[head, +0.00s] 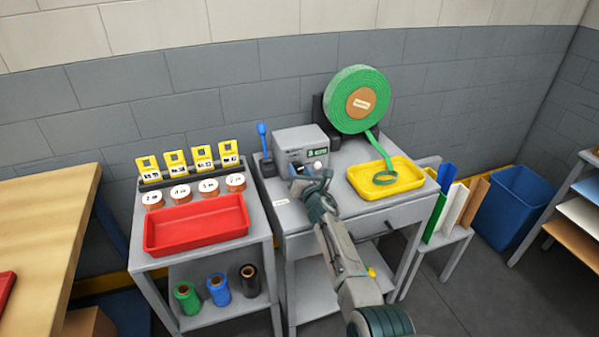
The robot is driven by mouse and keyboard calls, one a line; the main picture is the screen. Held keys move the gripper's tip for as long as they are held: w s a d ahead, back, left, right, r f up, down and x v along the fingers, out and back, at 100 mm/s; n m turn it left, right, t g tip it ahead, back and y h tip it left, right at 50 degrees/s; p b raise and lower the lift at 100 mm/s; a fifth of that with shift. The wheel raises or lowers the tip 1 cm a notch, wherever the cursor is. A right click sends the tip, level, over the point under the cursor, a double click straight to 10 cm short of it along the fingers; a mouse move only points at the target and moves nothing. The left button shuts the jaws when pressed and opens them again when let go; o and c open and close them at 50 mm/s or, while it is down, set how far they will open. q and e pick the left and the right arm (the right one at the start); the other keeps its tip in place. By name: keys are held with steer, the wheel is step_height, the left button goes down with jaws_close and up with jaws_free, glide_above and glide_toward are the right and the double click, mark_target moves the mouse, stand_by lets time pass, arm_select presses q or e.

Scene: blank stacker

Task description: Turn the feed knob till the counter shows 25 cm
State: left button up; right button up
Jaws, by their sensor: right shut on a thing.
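The grey feed machine (299,140) stands on the grey table, with a small green-lit counter (317,151) on its front. The counter's digits are too small to read. My right gripper (311,178) is at the front of the machine, below the counter, and is shut on the feed knob, which its fingers mostly hide. My right arm reaches up to it from the bottom of the head view. My left gripper is not in view.
A green strap roll (356,83) stands behind, its strap running down into a yellow tray (357,181). A blue lever (262,135) stands left of the machine. A red tray (197,238) lies on the left cart. A blue bin (512,205) is at the right.

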steer(key=shift+m, duration=0.6)
steer(key=shift+f, duration=0.1)
steer(key=o, duration=1)
